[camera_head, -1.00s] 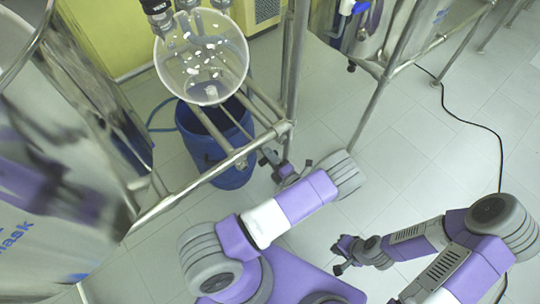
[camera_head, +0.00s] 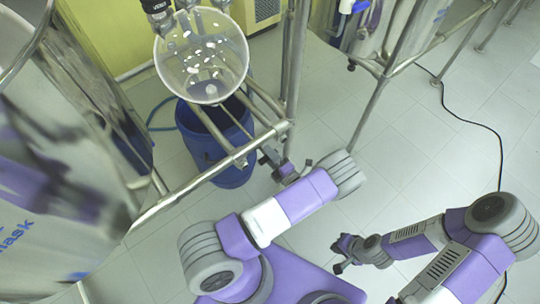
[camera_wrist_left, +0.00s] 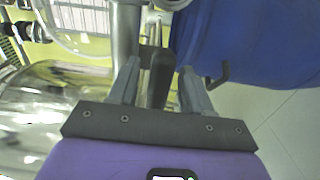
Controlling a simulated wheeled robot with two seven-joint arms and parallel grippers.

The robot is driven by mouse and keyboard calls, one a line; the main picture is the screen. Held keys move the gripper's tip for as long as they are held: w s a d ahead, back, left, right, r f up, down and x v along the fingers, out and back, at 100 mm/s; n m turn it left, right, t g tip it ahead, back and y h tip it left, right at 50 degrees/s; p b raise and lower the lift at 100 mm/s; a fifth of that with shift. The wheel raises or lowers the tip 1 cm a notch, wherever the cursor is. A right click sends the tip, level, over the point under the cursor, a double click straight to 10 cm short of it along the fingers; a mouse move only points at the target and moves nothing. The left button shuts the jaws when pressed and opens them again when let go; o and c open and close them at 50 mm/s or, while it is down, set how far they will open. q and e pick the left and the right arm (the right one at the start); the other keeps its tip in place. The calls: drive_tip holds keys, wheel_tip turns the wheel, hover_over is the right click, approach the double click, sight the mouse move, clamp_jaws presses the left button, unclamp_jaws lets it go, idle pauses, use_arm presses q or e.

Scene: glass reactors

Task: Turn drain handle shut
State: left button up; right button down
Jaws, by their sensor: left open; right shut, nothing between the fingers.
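A dark lever, seemingly the drain handle (camera_wrist_left: 160,78), shows in the left wrist view, standing between the two grey fingers of my left gripper (camera_wrist_left: 159,68). The fingers are open on either side of it, and I cannot tell whether either touches it. In the head view my left gripper (camera_head: 268,158) is beside the steel frame, right of the blue barrel. I cannot make out the handle in that view. My right gripper (camera_head: 342,252) is shut and empty over bare floor, away from the frame.
The steel frame (camera_head: 294,75) runs close to my left arm. A large shiny vessel (camera_head: 60,190) is at the left. A black cable (camera_head: 500,150) lies on the floor at right.

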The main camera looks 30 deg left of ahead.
use_arm(q)
drive_tip(key=v, duration=0.7)
drive_tip(key=shift+s+d+p, duration=0.15)
drive_tip(key=shift+d+p, duration=0.1)
drive_tip(key=shift+p, duration=0.2)
drive_tip(key=s+f+n+g+h, duration=0.4)
drive_tip(key=s+n+g, duration=0.2)
drive_tip(key=s+n, duration=0.3)
drive_tip(key=s+f+n+g+h, duration=0.5)
drive_tip(key=s+n+g, duration=0.2)
drive_tip(key=s+n, duration=0.1)
drive_tip(key=s+d+f+n+h, duration=0.1)
drive_tip(key=s+d+n+h, duration=0.1)
drive_tip(key=d+n+h, duration=0.9)
drive_tip(key=w+a+r+n+t, duration=0.2)
drive_tip(key=w+r+n+t, duration=0.2)
drive_tip(key=n, duration=1.1)
drive_tip(key=shift+w+a+t+h, duration=0.35)
drive_tip(key=shift+w+t, duration=0.45)
drive_tip(key=shift+t, duration=0.6)
